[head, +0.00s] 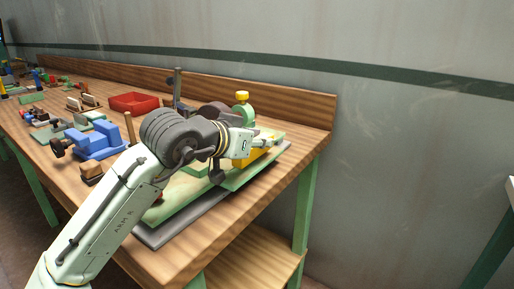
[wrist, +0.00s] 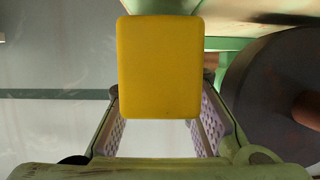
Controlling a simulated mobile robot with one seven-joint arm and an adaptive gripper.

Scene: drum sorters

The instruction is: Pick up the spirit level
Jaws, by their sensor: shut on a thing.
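The spirit level, a yellow block, shows in the head view (head: 256,158) at the right end of the bench, low beside my gripper (head: 247,146). In the wrist view the yellow block (wrist: 158,66) fills the upper middle, its plain end facing the camera. My gripper (wrist: 160,122) is shut on it, with one ridged finger pad on each side. My arm and gripper hide part of it in the head view. I cannot tell whether it is clear of the board beneath.
A green machine with a yellow knob (head: 242,97) and a dark round wheel (wrist: 285,90) stand close by. A green board (head: 181,198) lies under my arm. A blue vise (head: 97,142) and a red tray (head: 133,102) are further left. The bench's right edge is near.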

